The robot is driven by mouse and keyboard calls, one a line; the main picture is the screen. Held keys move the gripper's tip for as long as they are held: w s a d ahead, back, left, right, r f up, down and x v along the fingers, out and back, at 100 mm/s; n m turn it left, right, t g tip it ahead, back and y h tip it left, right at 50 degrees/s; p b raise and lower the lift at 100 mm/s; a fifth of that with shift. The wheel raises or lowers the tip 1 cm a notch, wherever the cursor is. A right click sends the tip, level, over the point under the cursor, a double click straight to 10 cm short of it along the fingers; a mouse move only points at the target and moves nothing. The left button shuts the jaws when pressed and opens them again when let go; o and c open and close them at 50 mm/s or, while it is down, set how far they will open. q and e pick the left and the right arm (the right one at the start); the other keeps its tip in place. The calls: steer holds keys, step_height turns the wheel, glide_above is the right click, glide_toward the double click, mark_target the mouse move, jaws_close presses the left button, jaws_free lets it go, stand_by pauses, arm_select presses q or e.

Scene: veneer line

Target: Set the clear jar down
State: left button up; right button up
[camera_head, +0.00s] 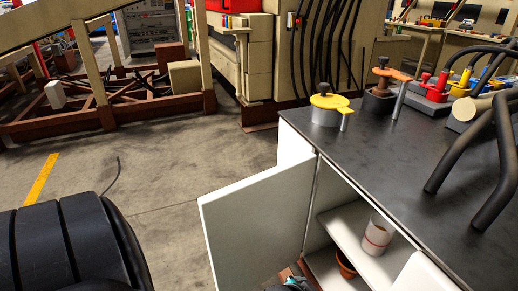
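A clear jar (377,236) with a thin red band stands inside the open cabinet, on or just over its white upper shelf (345,222). It looks upright, and no gripper shows touching it. The cabinet's right door edge rises close to the jar's lower right.
The white left door (258,222) stands open toward the left. An orange-brown pot (345,265) sits below the shelf. The dark countertop (385,150) holds yellow-lidded and orange-handled containers at the back, and black curved bars at right.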

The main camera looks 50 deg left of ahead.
arm_select(q)
steer(key=s+f+g, duration=0.3)
steer(key=s+f, duration=0.5)
steer(key=s, duration=0.2)
steer(key=s+d+f+g, duration=0.1)
steer(key=s+f+g, duration=0.1)
steer(key=s+f, duration=0.6)
steer(key=s, duration=0.2)
steer(key=shift+s+d+f+m+g, duration=0.15)
steer(key=shift+s+d+m+g, duration=0.15)
steer(key=shift+g, duration=0.1)
steer(key=shift+a, duration=0.1)
